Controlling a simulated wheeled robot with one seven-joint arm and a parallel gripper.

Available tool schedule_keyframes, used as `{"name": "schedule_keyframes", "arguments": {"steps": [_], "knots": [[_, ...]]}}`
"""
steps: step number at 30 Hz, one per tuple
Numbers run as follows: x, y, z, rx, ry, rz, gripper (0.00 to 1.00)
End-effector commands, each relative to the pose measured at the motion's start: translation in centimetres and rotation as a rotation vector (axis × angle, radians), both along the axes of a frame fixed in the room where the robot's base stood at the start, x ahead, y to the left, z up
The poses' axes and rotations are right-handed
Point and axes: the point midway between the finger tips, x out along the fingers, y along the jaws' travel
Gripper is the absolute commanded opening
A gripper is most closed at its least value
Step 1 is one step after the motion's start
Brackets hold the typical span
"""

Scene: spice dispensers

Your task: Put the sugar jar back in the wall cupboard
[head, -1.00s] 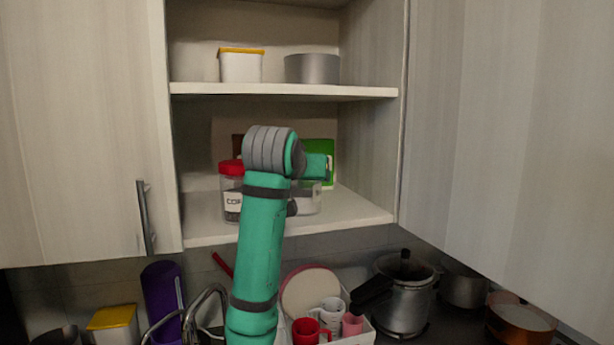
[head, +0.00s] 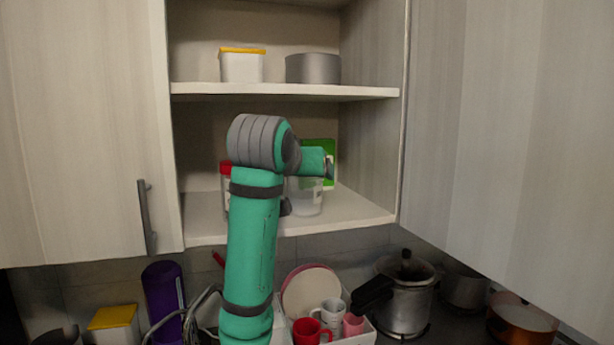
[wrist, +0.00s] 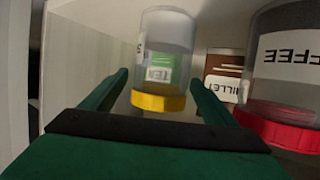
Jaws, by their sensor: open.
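A clear jar with white contents and a yellow lid, which I take as the sugar jar (wrist: 165,65), stands upright on the lower cupboard shelf. Its label is turned mostly aside; only an edge of lettering shows. In the head view the jar (head: 307,198) shows just right of my arm, its lid hidden. My gripper (wrist: 159,78) is open, its fingers on either side of the jar in the wrist picture; I cannot tell whether they touch it. The open wall cupboard (head: 350,213) has two shelves in view.
The red-lidded coffee jar (wrist: 290,85) stands close beside the sugar jar. A brown millet box (wrist: 222,75) and a green box (head: 328,180) are behind. The upper shelf holds a white tub (head: 241,67) and a grey pot (head: 313,69). The shelf's right end is clear.

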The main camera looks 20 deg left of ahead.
Motion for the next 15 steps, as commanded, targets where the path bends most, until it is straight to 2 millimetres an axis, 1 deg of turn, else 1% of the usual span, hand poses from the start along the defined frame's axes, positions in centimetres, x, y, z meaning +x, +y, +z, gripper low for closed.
{"name": "schedule_keyframes", "arguments": {"steps": [1,6,10,15], "knots": [[-1.1,0.0,0.5,0.003,-0.004,0.0,0.81],[-4.1,-0.1,1.5,0.001,-0.004,0.003,0.81],[-5.7,-0.2,2.1,0.001,-0.001,0.004,0.81],[-6.7,-0.3,2.4,0.0,0.0,0.003,0.81]]}}
